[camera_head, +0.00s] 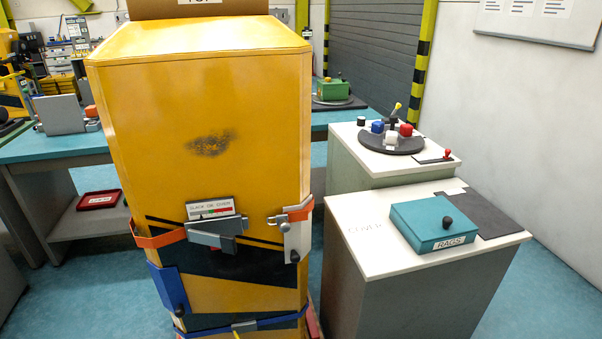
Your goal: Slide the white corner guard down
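The white corner guard (299,239) sits on the right front corner of the tall yellow cabinet (200,110), at the height of the orange strap (158,240). A small dark knob shows near its lower end, and a small latch-like piece sticks out at its upper left. The orange strap meets the guard near its top; whether it runs over or through it is hard to tell. A blue corner guard (168,287) is lower on the left front corner. Neither of my grippers shows.
A grey buckle (216,232) with a labelled gauge (210,208) sits on the orange strap. A blue strap (262,324) runs lower down. A white-topped cabinet (360,240) with a teal RAGS box (433,224) stands close on the right, leaving a narrow gap.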

